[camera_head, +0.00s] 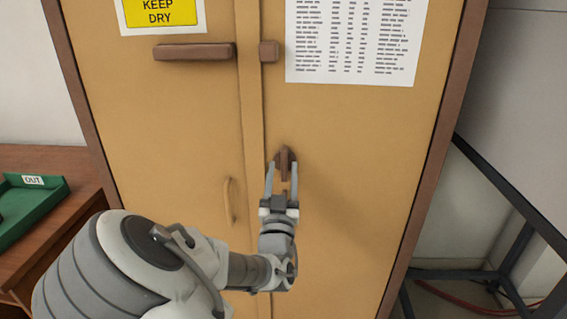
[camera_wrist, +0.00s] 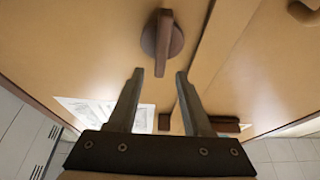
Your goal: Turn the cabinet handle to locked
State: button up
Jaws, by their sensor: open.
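The tan cabinet (camera_head: 345,150) stands in front of me with its two doors shut. Its brown turn handle (camera_head: 285,160) is on the right door near the seam, a lever on a round base. The lever looks about upright in the head view. In the wrist view the handle (camera_wrist: 164,40) shows at upper middle, with one lever end at the gap between my fingertips. My gripper (camera_head: 282,172) is open, with one finger on each side of the lever. I cannot tell whether either finger touches it.
A brown bar (camera_head: 194,52) and a small brown block (camera_head: 269,51) are higher on the doors. A pull handle (camera_head: 229,201) is on the left door. A green tray (camera_head: 35,208) sits on a wooden table at left. A dark metal frame (camera_head: 500,185) stands at right.

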aim_at(284, 157)
jog(key=shift+x, duration=1.55)
jog(key=shift+c, duration=0.2)
grip_shut()
